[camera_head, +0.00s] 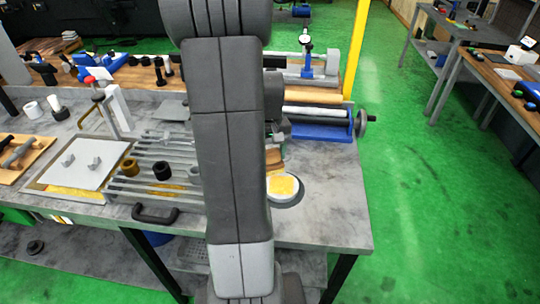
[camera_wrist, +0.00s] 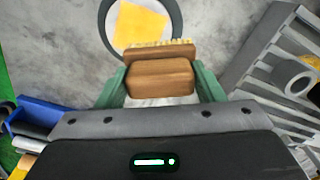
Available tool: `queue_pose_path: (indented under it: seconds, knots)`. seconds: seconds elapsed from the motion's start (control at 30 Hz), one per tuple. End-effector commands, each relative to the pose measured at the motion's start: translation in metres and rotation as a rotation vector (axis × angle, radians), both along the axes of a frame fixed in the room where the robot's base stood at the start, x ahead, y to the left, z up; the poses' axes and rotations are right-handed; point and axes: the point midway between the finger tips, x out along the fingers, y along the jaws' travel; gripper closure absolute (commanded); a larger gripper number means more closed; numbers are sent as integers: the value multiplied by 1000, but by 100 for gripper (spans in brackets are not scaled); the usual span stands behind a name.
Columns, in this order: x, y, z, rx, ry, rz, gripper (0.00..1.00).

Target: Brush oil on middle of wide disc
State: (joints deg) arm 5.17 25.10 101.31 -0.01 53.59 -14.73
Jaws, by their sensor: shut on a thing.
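My gripper (camera_wrist: 160,84) has green fingers closed on the two sides of a wooden brush (camera_wrist: 159,76) in the wrist view. The brush has pale bristles along its far edge. Just beyond the bristles lies a round dish or disc (camera_wrist: 173,14) with a dark rim, a white inside and a yellow patch. The bristles overlap its near edge in the picture; I cannot tell whether they touch it. In the head view the round thing (camera_head: 299,194) lies on the grey table, right of my arm. My arm hides most of the gripper there; brown wood shows beside it.
A slatted grey rack (camera_head: 150,185) with dark and tan rings stands left of my arm on the grey table (camera_head: 320,225). A blue vise-like device (camera_head: 322,131) with a handwheel is behind the round thing. A white plate (camera_head: 85,163) lies farther left. The table's front right is clear.

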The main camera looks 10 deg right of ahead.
Motion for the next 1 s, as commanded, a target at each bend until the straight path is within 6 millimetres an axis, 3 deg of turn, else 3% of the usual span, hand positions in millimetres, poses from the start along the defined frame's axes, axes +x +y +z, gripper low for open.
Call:
queue_pose_path:
  seconds: [0.3,1.0]
  knots:
    - [1,2,29,0,0,-1,60]
    - [6,-2,27,0,0,12,60]
